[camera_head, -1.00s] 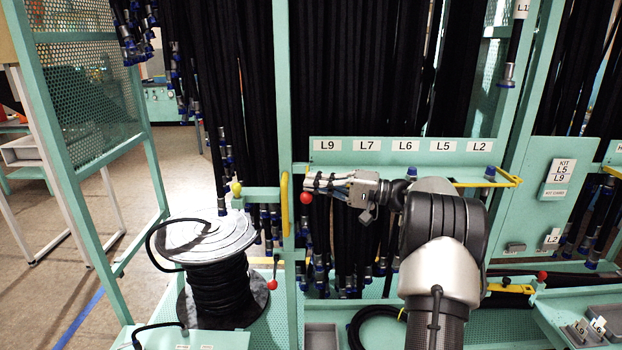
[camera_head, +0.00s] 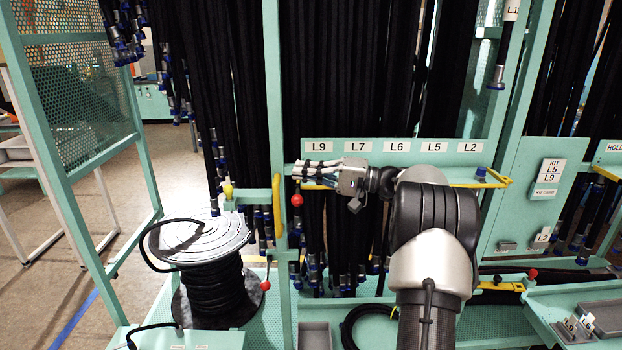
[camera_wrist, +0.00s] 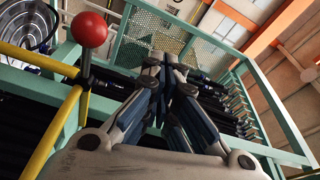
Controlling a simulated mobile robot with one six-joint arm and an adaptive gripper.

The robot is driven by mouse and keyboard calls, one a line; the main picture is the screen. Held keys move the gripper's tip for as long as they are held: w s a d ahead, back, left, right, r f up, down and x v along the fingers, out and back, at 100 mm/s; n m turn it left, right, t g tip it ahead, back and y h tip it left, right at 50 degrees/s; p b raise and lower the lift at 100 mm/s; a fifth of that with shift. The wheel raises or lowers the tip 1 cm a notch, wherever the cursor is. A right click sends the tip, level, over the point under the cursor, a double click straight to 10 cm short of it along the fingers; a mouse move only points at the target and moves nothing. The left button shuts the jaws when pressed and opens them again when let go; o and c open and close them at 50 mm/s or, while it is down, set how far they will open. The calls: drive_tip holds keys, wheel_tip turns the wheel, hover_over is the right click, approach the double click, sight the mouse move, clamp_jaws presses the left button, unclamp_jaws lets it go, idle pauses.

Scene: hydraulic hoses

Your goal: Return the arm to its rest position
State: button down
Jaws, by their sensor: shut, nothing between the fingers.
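My gripper (camera_head: 300,170) points left in the head view, in front of the teal label panel under L9 and L7. Its fingertips are near the top of a red ball knob (camera_head: 296,200); whether they touch cannot be told from this angle. In the wrist view my gripper (camera_wrist: 168,66) has its two fingers brought together, with nothing between them. The red knob (camera_wrist: 89,29) shows there at upper left, apart from the fingers. My arm reaches up from the lower right and bends left at the wrist.
Black hoses (camera_head: 225,70) hang densely behind the teal frame. A hose reel (camera_head: 205,265) stands at lower left. A yellow handle (camera_head: 277,205) is left of the gripper, and a yellow bar (camera_head: 497,182) is to the right. Grey trays (camera_head: 600,318) lie at lower right. Open floor is at left.

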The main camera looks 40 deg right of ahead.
drive_tip(key=s+d+f+p, duration=0.2)
drive_tip(key=s+d+f, duration=0.1)
drive_tip(key=s+d, duration=0.4)
drive_tip(key=w+a+r+g, duration=0.3)
drive_tip(key=a+g, duration=0.1)
drive_tip(key=a, duration=0.7)
drive_tip(key=s+a+n+g+h, duration=0.1)
drive_tip(key=s+a+g+h, duration=0.1)
drive_tip(key=s+a, duration=0.35)
drive_tip(key=s+a+f+n+g+h, duration=0.1)
drive_tip(key=s+a+g+h, duration=0.1)
drive_tip(key=a, duration=0.7)
drive_tip(key=s+a+n+g+h, duration=0.15)
drive_tip(key=s+a, duration=0.25)
drive_tip(key=a, duration=0.4)
drive_tip(key=s+a+f+n+h, duration=0.1)
drive_tip(key=s+f+n+h, duration=0.1)
drive_tip(key=s, duration=0.7)
drive_tip(key=s+a+f+n+h, duration=0.1)
drive_tip(key=s+f+h, duration=0.4)
drive_tip(key=s, duration=0.5)
drive_tip(key=shift+s+a+f+n, duration=0.3)
drive_tip(key=shift+f+n, duration=0.05)
drive_tip(key=shift+f, duration=0.1)
